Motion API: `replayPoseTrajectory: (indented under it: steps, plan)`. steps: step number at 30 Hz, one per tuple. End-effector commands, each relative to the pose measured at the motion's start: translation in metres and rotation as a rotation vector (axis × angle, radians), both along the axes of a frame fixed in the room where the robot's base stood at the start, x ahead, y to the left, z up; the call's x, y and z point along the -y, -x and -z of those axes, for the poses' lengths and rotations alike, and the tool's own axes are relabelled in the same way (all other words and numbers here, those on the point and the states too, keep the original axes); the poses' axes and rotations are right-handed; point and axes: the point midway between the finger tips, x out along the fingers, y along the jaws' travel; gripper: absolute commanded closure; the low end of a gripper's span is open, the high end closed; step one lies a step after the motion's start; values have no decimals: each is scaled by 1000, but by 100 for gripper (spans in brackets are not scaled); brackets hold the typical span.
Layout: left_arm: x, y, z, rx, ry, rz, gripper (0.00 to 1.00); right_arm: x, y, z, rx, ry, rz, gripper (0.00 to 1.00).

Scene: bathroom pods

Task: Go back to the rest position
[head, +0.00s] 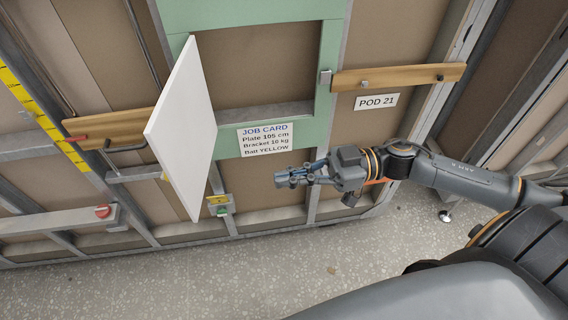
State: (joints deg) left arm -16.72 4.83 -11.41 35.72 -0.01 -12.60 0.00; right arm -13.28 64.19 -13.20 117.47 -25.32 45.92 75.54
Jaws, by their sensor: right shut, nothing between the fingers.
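My right gripper (284,180) is shut and empty. It points left, in front of the lower part of the framed wall, just below the job card (265,140). My right arm reaches in from the right side of the view. A white panel (183,130) stands out from the wall to the left of the gripper, apart from it. My left gripper is not in view.
A wooden bar (398,77) and a POD 21 sign (376,101) are on the wall above my right arm. A yellow measuring strip (42,118), a red knob (102,211) and a small green-and-yellow box (220,205) are at left. The speckled floor (270,270) looks mostly clear.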

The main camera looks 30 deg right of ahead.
Motion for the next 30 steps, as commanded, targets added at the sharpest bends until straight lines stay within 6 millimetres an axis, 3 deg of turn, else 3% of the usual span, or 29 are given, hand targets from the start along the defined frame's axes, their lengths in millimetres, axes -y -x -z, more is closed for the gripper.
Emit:
replayPoseTrajectory:
  steps: [8,11,14,18,22,26,30]
  plan:
    - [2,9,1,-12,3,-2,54,4,-4,3,3,-2,20,100]
    - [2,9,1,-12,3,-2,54,18,-26,18,8,-9,115,100]
    - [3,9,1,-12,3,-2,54,47,-62,53,12,-5,298,100]
    - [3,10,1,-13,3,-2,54,105,-102,134,-23,56,607,100]
    - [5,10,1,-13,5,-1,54,151,-108,222,-106,165,845,100]
    - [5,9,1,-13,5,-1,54,182,-85,314,-229,305,1018,100]
    - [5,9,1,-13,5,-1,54,194,-34,409,-391,474,1130,100]
